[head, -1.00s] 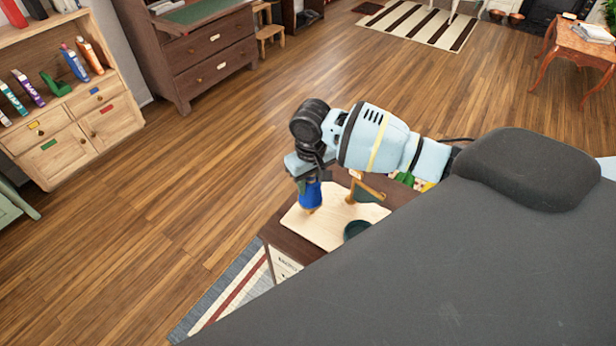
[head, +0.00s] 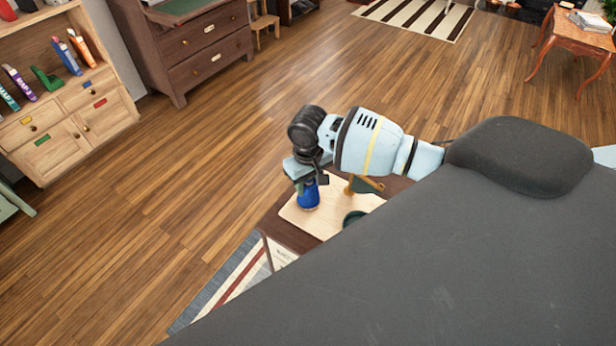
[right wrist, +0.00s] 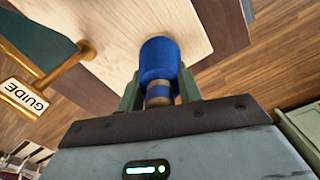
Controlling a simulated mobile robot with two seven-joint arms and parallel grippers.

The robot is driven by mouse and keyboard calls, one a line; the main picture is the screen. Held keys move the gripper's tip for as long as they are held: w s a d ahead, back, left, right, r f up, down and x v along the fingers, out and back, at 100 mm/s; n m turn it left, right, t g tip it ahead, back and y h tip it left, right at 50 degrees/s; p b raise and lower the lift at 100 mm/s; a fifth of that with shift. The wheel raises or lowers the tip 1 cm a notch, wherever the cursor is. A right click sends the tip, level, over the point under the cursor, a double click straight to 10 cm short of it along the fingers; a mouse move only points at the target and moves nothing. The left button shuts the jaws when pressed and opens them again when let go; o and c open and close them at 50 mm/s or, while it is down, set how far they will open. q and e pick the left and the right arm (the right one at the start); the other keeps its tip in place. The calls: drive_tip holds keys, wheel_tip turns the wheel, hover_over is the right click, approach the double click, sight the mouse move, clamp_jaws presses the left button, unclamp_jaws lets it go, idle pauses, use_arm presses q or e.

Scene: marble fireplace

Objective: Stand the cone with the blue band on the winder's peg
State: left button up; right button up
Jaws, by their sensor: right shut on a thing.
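The cone (right wrist: 158,60) is wound with blue thread and has a blue band around its tan narrow end. It stands about upright over the winder's pale wooden board (head: 328,228), which also shows in the right wrist view (right wrist: 190,22). My right gripper (head: 310,180) is shut on the cone's narrow upper end, with a green finger on each side in the wrist view (right wrist: 159,90). The cone's lower end appears at or very near the board. The peg cannot be seen; the cone hides the spot below it. My left gripper is out of view.
A wooden post (right wrist: 85,50) with a GUIDE label (right wrist: 24,98) stands beside the cone. A dark green round piece (head: 353,217) is on the board's near side. The board rests on a dark brown stand (head: 285,233). Open floor lies to the left.

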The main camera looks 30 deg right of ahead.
drive_tip(key=o, duration=1.1)
wheel_tip(320, 180, up, 6)
drive_tip(key=shift+r+p, duration=0.2)
drive_tip(key=shift+p, duration=0.25)
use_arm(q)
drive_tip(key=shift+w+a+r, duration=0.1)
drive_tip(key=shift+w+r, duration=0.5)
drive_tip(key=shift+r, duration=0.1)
use_arm(e)
drive_tip(key=shift+r, duration=0.75)
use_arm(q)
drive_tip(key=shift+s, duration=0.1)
use_arm(e)
drive_tip(key=shift+f, duration=0.1)
